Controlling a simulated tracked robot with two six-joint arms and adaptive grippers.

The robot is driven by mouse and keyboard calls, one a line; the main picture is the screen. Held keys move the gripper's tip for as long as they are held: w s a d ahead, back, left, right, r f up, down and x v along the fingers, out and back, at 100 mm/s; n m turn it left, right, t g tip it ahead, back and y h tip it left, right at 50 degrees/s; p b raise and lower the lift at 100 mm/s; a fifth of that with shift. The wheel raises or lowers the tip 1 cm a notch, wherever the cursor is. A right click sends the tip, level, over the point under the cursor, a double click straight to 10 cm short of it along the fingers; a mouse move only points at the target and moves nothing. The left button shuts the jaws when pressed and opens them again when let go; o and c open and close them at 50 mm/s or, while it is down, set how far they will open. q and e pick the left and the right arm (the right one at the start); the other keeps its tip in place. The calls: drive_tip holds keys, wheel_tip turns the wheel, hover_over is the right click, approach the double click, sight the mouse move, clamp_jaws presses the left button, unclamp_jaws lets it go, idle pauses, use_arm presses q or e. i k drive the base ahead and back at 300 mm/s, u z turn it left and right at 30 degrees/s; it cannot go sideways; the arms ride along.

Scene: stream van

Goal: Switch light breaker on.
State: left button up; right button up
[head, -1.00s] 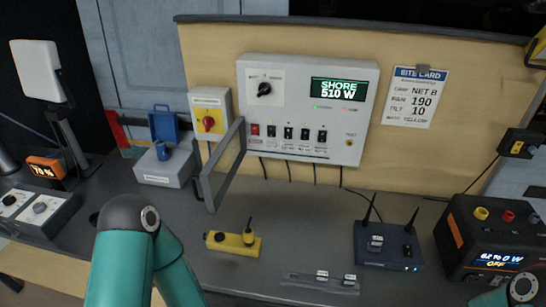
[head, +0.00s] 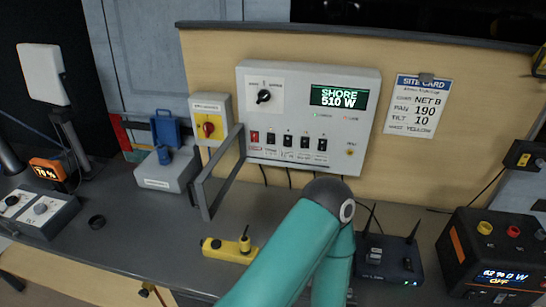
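The white power panel (head: 367,110) hangs on the wooden back wall, its display (head: 338,97) reading SHORE 510 W. Along its lower part is a row with one red switch (head: 254,137) and several black breaker switches (head: 288,141). Their labels are too small to read, so I cannot tell which is the light breaker or its position. A grey hinged frame (head: 218,172) stands open at the panel's left side. A teal arm of mine, apparently the left, rises from the bottom with its bend just below the panel. Neither gripper shows.
A yellow box with a red rotary switch (head: 208,128) is left of the panel.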

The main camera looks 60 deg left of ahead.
sight(288, 142)
drive_tip(key=u, duration=0.45)
drive_tip(key=i, duration=0.1)
drive_tip(key=z, duration=0.7)
drive_tip(key=k, duration=2.2)
drive_tip(key=u, duration=1.3)
drive_tip(key=i, duration=1.5)
